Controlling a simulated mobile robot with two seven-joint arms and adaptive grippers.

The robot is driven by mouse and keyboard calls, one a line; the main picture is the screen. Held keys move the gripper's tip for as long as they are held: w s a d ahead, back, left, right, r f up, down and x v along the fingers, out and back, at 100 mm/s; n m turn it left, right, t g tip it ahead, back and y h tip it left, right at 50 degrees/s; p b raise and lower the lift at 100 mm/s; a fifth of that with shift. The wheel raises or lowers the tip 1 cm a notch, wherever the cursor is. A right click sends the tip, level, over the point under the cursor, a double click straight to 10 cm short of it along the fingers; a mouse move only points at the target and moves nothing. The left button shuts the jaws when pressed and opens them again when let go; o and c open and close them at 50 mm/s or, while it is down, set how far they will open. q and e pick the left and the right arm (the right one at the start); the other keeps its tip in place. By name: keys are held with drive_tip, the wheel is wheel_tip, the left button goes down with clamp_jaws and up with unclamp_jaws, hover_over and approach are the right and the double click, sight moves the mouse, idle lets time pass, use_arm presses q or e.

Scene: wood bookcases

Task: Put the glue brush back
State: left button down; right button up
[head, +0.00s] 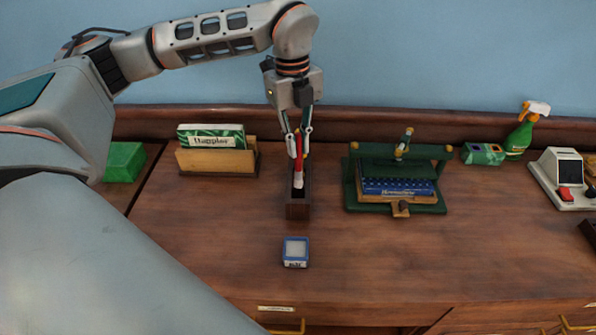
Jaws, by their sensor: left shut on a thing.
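The glue brush (298,152) has a red handle and a pale lower part. It stands upright, with its lower end at the opening of a narrow dark wooden holder (298,208) on the desk. My left gripper (299,147) points straight down above the holder and is shut on the brush's handle. I cannot tell whether the brush's tip touches the bottom of the holder. My right gripper is not in view.
A wooden stand (215,161) with a green-and-white book is at left. A green press (398,209) holding a blue book is at right. A small blue-rimmed box (295,252) lies in front. A green spray bottle (519,137) stands far right. The front desk is mostly clear.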

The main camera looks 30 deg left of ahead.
sight(298, 170)
use_arm(q)
wheel_tip(298, 170, down, 9)
drive_tip(key=shift+r+p, duration=0.15)
drive_tip(key=shift+p, duration=0.15)
drive_tip(key=shift+f, duration=0.2)
drive_tip(key=c, duration=2)
unclamp_jaws()
drive_tip(key=shift+c, duration=0.2)
drive_tip(key=shift+r, duration=0.1)
drive_tip(key=r, duration=0.8)
drive_tip(key=a+r+b, duration=0.1)
drive_tip(key=r, duration=0.3)
drive_tip(key=shift+w+r, duration=0.1)
